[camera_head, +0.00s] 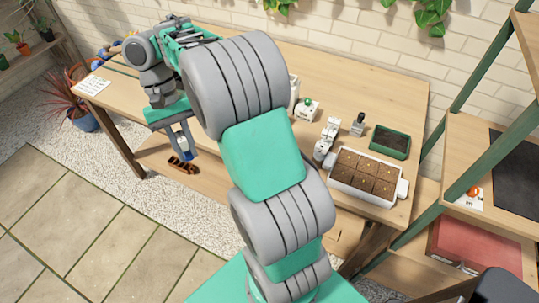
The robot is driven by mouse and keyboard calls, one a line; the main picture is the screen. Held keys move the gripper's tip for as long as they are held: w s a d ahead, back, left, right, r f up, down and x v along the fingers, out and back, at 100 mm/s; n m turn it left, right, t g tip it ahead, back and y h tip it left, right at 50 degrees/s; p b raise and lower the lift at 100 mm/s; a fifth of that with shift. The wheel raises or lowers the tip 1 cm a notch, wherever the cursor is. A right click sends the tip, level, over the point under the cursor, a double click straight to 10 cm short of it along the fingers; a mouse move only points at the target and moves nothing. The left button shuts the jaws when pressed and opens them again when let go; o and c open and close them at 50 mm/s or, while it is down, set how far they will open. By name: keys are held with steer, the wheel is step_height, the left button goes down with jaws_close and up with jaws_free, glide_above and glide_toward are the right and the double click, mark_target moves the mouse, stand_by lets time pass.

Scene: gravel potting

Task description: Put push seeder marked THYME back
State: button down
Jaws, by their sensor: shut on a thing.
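My gripper (170,118) is at the left part of the wooden bench, near its front edge, seen partly behind my arm. It is shut on a slim, pale blue-grey object (185,143), which I take to be the push seeder, pointing downward. Any THYME marking is too small to read. Several blue, red and yellow items (112,50) lie at the bench's far left, partly hidden by my arm. I cannot tell whether they include a holder for the seeder.
On the bench (345,84), a white seed tray (402,188) with soil cells, a green tray (390,142) and small white devices (327,138) stand to the right. A white card (93,85) lies at left. A brown divided tray (183,165) is lower down. The back middle is clear.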

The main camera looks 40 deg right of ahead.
steer(key=s+d+f+m+t+y+b, duration=0.15)
steer(key=s+d+m+t+b, duration=0.25)
steer(key=s+d+m, duration=0.6)
steer(key=s+d+f+m+t+y+b, duration=0.1)
steer(key=s+d+f+m+t+b, duration=0.4)
steer(key=m, duration=0.9)
steer(key=shift+m+g+h, duration=0.25)
steer(key=shift+m+g, duration=0.05)
steer(key=shift+g, duration=0.3)
steer(key=w+d+f, duration=0.2)
steer(key=w, duration=0.2)
steer(key=w+d+f, duration=0.3)
steer(key=w, duration=0.1)
steer(key=w+d+f+b, duration=0.1)
steer(key=w+d+f, duration=0.2)
steer(key=w, duration=0.2)
steer(key=shift+d, duration=0.2)
steer(key=f, duration=0.1)
steer(key=f+b, duration=0.1)
steer(key=f, duration=0.1)
steer(key=shift+w+d, duration=0.1)
steer(key=shift+w, duration=0.1)
steer(key=shift+f, duration=0.15)
steer(key=c, duration=1.3)
jaws_free()
